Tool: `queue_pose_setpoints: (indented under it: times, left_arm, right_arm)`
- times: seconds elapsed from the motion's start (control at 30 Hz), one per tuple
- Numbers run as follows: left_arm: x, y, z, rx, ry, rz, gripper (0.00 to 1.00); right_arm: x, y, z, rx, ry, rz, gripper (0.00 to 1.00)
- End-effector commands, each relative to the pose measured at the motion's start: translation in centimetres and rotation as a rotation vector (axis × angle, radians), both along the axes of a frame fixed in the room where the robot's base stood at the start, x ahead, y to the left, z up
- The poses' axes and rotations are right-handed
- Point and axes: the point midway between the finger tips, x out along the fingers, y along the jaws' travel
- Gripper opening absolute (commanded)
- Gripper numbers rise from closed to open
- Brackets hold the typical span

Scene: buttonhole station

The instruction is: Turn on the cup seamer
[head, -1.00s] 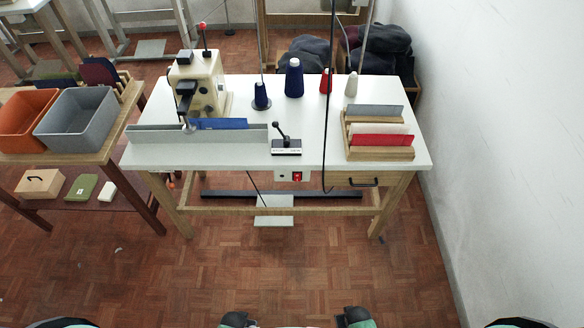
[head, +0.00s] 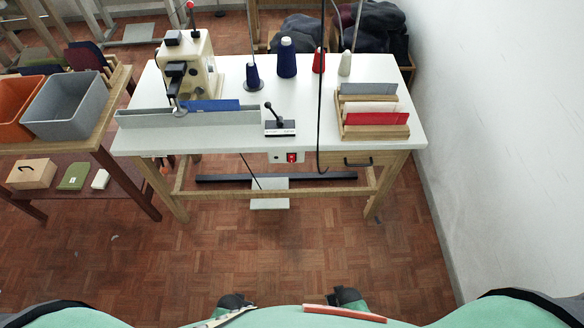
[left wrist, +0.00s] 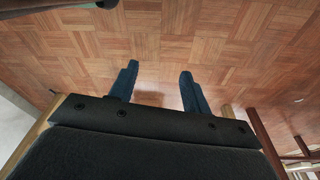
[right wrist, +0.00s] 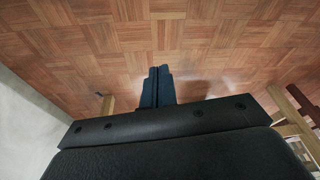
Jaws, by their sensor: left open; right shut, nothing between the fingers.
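The cup seamer appears to be the cream machine (head: 199,70) at the left of the white table (head: 350,95) in the head view. A small switch box (head: 279,157) with a red rocker switch (head: 291,157) hangs under the table's front edge. The rocker's position is too small to tell. A black-handled lever on a block (head: 279,127) stands on the tabletop above it. My left gripper (left wrist: 158,70) is open and empty, with the wood floor beyond its fingers. My right gripper (right wrist: 159,70) is shut and empty, also over floor. Neither gripper touches the table or switch.
Thread cones, such as the navy one (head: 287,60), stand at the back. A wooden rack (head: 374,131) is at the right, near a drawer (head: 345,159). A black cord (head: 320,120) hangs before the table. A grey bin (head: 68,112) sits left. Floor in front is clear.

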Motion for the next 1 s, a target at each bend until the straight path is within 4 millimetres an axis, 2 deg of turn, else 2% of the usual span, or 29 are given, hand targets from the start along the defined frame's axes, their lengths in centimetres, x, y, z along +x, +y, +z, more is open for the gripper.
queue_pose_setpoints:
  times: [0.03,0.13,0.37,0.5,0.7,1.0]
  left_arm:
    - [0.0,-0.3,-1.2,-0.006,-0.009,-0.002,0.48]
    - [0.4,-1.0,-2.2,-0.019,-0.034,-0.004,0.48]
    - [1.2,-2.8,-4.0,-0.056,-0.096,-0.008,0.48]
    - [1.8,-4.0,-5.0,-0.079,-0.135,-0.010,0.48]
    - [2.4,-5.6,-6.3,-0.114,-0.189,-0.011,0.48]
    - [3.4,-7.9,-8.0,-0.166,-0.270,-0.011,0.48]
  right_arm:
    - [1.3,1.0,-0.9,0.016,-0.042,0.009,0.00]
    - [4.6,3.0,-1.1,0.054,-0.150,0.035,0.00]
    - [12.0,7.6,0.3,0.129,-0.428,0.089,0.00]
    - [16.0,10.2,1.9,0.167,-0.599,0.109,0.00]
    - [20.9,13.2,4.9,0.207,-0.846,0.125,0.00]
    - [26.1,16.6,10.4,0.242,-1.212,0.106,0.00]
